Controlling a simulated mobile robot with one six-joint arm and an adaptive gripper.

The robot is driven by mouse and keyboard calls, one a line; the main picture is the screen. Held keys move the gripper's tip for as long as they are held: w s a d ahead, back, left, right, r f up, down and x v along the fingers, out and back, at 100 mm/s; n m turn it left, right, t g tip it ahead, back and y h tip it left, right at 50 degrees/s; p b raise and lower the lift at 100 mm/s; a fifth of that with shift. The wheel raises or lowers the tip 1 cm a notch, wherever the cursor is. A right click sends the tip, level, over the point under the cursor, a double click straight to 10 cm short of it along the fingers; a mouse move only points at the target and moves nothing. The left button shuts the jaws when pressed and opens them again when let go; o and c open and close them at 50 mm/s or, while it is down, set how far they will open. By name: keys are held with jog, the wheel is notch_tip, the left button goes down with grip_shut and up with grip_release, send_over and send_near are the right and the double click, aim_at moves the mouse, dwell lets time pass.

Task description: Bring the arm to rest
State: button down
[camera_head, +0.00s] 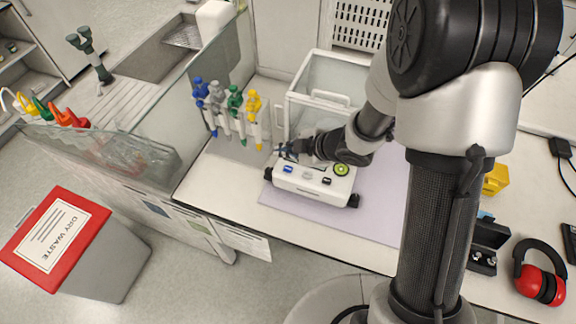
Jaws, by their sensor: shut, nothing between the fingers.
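My arm stands at the right of the head view and reaches left and down over the bench. My gripper (287,150) is at the end of it, shut and empty, above the back left of a white balance-like device (312,184). The device has small buttons and a green round mark on its front. I cannot tell whether the fingers touch it. My wrist hides part of the device and part of the glass enclosure (320,93) behind it.
Pipettes with blue, grey, green and yellow tops (234,100) hang just left of my gripper. A glass screen (190,115) stands farther left. Red earmuffs (540,277), a yellow object (496,179) and a dark case (486,243) lie at the right. The lilac mat (375,225) is bare in front.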

dwell(0.6)
jog(key=w+d+r+m+t+h+b, duration=0.1)
jog(key=w+d+r+m+t+h, duration=0.2)
jog(key=d+r, duration=0.45)
jog(key=s+d+r+m+h+b, duration=0.1)
jog(key=s+d+r+m+h, duration=0.4)
jog(key=s+d+r+m, duration=0.3)
jog(key=s+r+m+g+b, duration=0.1)
jog(key=s+m+g, duration=0.3)
jog(key=s, duration=1.6)
jog(key=m+b, duration=0.1)
jog(key=m, duration=0.3)
jog(key=shift+a+r+y, duration=0.35)
jog(key=shift+y, duration=0.05)
jog(key=c, duration=2.4)
grip_release()
